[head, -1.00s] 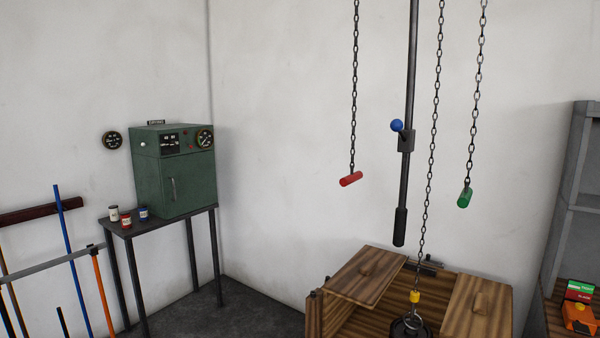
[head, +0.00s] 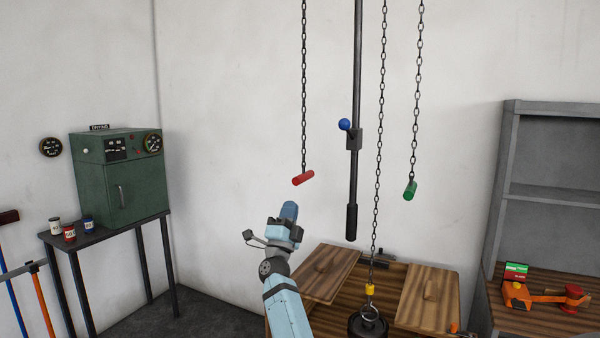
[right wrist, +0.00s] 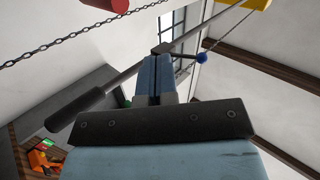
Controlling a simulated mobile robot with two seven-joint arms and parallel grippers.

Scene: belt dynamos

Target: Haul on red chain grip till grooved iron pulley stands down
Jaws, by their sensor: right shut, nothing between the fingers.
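The red chain grip (head: 303,178) is a short red bar at the end of a hanging chain. Part of it also shows at the top left of the right wrist view (right wrist: 117,4). A dark round iron piece with a ring (head: 368,324), seemingly the pulley, hangs from the middle chain below a yellow fitting (head: 370,290), between wooden flaps. The frame cuts off its lower part, so I cannot tell whether it rests on anything. My right gripper (head: 289,209) is shut and empty, just below the red grip and apart from it. My left gripper is out of view.
A green grip (head: 410,190) hangs on another chain. A dark pole with a blue knob (head: 344,124) hangs between the chains. Wooden flaps (head: 428,299) lie below. A grey shelf (head: 555,196) stands right, a green cabinet (head: 120,190) left.

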